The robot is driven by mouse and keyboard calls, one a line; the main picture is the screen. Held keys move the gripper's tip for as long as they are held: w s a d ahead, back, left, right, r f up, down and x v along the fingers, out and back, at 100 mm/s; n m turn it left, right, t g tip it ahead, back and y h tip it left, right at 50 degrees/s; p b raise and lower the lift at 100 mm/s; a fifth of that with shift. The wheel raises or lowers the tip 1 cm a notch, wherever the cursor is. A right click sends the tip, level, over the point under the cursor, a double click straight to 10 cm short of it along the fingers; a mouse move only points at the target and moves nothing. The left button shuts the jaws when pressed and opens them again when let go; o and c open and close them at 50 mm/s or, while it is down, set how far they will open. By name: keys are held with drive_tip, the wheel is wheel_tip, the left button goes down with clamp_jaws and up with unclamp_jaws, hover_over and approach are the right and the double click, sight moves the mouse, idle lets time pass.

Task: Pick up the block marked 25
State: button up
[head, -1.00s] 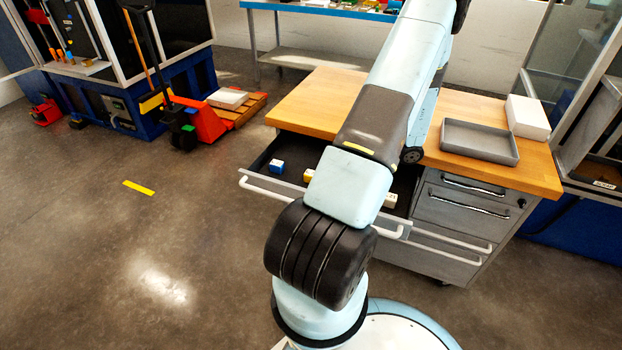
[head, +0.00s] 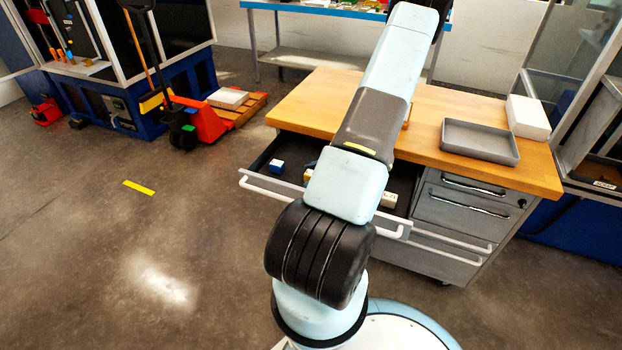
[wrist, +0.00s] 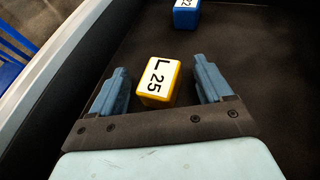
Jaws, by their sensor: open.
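The block marked 25 (wrist: 158,81) is yellow with a white label on top, also bearing an L-like mark. In the wrist view it sits on the dark drawer floor (wrist: 255,60) between the two fingers. My gripper (wrist: 161,70) is open around it, with a visible gap on each side, the right gap wider. In the head view my arm hides the gripper. A yellow block (head: 307,176) shows in the drawer there beside my arm; I cannot tell if it is the one marked 25.
A blue block (wrist: 186,14) lies beyond my gripper, near the view's top edge. The drawer's pale wall (wrist: 55,60) runs along the left. A whitish block (head: 388,199) lies right of my arm in the drawer. A grey tray (head: 480,141) and white box (head: 528,117) stand on the worktop.

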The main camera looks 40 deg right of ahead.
drive_tip(key=shift+w+a, duration=0.1)
drive_tip(key=shift+c, duration=0.2)
drive_tip(key=c, duration=1.3)
